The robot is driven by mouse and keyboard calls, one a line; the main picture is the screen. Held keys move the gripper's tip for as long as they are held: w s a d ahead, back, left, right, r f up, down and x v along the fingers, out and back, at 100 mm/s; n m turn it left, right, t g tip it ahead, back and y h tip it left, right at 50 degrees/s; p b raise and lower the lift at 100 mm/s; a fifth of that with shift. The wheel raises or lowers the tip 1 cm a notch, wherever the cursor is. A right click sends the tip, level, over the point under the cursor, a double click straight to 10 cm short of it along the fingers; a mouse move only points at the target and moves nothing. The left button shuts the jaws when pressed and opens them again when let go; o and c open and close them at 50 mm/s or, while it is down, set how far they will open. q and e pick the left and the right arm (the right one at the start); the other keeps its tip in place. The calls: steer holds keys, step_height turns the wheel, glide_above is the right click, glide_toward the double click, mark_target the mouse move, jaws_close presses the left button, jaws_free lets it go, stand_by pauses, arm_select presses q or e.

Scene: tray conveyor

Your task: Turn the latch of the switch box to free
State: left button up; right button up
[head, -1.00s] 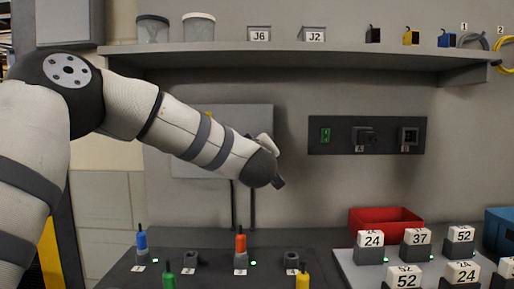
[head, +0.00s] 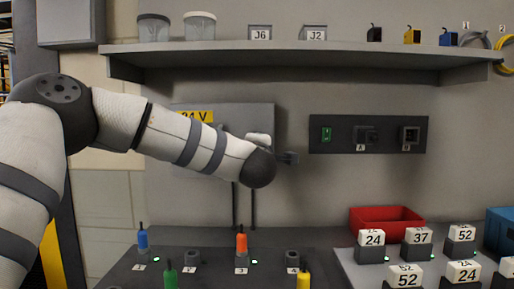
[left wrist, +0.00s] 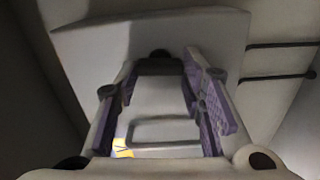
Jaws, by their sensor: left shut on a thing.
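The switch box (head: 255,115) is a grey box on the wall, partly hidden behind my left arm, with a yellow voltage label (head: 195,116) near its top left. In the left wrist view the box face (left wrist: 220,38) fills the upper middle. My left gripper (left wrist: 163,72) is in front of it, its purple-padded fingers on both sides of a small dark piece (left wrist: 160,66), which seems to be the latch. The gripper is shut on it. My forearm and wrist hide the latch in the head view, so its angle is unclear.
A dark wall panel (head: 390,148) with a green switch is to the right of the box. A shelf (head: 300,60) runs above. Below are a bench with coloured plugs, a red bin (head: 385,218) and numbered blocks. Two dark conduits (head: 252,210) run down below the box.

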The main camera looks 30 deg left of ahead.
arm_select(q)
steer(key=shift+n, duration=0.6)
steer(key=o, duration=1.2)
steer(key=shift+c, duration=0.2)
steer(key=v, duration=1.2)
steer(key=shift+s+f, duration=0.1)
